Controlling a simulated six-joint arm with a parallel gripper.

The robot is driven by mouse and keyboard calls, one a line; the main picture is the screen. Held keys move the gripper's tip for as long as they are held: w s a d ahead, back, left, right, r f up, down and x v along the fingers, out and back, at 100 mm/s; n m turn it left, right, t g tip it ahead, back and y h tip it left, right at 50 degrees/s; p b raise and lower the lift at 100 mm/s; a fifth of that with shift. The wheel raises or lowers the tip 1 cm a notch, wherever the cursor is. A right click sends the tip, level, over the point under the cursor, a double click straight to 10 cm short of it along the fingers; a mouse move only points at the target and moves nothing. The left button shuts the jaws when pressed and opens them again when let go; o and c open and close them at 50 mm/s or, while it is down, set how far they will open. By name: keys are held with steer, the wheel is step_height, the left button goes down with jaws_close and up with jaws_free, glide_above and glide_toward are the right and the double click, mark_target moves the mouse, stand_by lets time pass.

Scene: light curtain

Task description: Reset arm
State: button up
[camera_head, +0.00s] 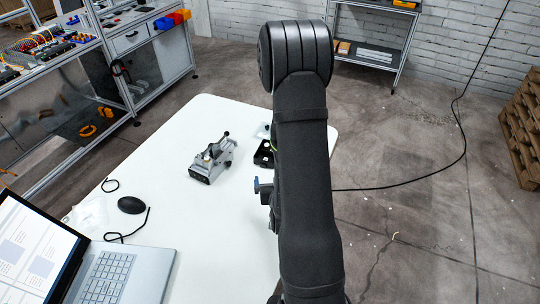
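My black arm rises from the bottom edge, right of centre, to a thick ribbed joint at the top. My gripper cannot be made out; the arm may hide it. A grey metal device (212,159) with a dark front and a small lever stands on the white table (225,230), left of my arm. A small black part (264,154) sits at the table's right side, partly hidden by my arm.
A laptop (115,275), a black mouse (131,205) and short black cables lie on the table's left side. A workbench (85,75) stands at the back left, a shelf cart (375,40) behind. A long cable (440,172) crosses the otherwise mostly open right floor.

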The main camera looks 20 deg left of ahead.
steer(key=v, duration=0.3)
steer(key=shift+s+d+r, duration=0.15)
steer(key=shift+s, duration=0.1)
